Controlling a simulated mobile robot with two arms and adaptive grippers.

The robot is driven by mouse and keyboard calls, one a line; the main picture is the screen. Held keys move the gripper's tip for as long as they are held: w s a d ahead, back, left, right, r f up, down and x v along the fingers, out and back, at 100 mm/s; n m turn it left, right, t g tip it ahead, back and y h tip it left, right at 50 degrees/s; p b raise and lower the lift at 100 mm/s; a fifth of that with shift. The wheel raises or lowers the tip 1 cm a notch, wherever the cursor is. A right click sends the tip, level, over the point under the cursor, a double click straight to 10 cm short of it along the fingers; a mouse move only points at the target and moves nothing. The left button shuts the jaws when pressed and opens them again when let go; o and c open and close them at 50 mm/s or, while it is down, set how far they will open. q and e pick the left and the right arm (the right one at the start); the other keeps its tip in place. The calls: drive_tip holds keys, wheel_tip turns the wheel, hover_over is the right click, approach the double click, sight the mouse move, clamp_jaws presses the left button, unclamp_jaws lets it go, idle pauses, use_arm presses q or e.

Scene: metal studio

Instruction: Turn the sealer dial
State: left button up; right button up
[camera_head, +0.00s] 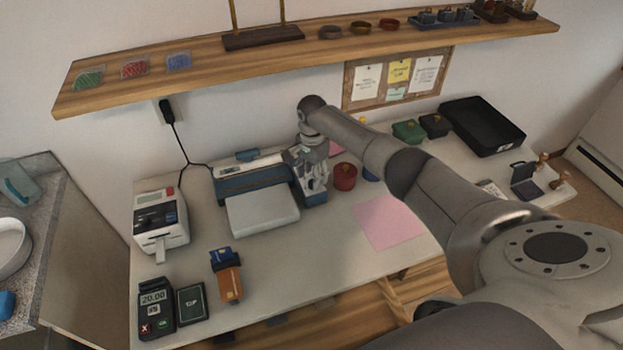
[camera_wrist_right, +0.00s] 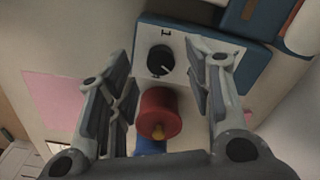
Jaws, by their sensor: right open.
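The sealer (camera_head: 255,180) is a blue and white machine with a grey tray in front, at the back of the table in the head view. Its dial (camera_wrist_right: 160,60) is a black round knob with a pale mark on a white panel, seen in the right wrist view; my right gripper hides it in the head view. My right gripper (camera_head: 313,190) is at the sealer's right end. In the right wrist view its fingers (camera_wrist_right: 158,85) are spread with the dial between and beyond them, and nothing is held. My left gripper is not in view.
A red round container (camera_head: 345,177) stands just right of the sealer; it also shows between the fingers in the right wrist view (camera_wrist_right: 158,113). A pink sheet (camera_head: 388,221) lies flat on the table. A label printer (camera_head: 160,222) stands left. A wooden shelf (camera_head: 200,75) hangs above.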

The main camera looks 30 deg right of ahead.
wheel_tip(320, 180, down, 2)
drive_tip(key=shift+f, duration=0.35)
drive_tip(key=c, duration=1)
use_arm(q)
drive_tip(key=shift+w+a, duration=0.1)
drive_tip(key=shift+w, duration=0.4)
use_arm(e)
drive_tip(key=shift+c, duration=0.2)
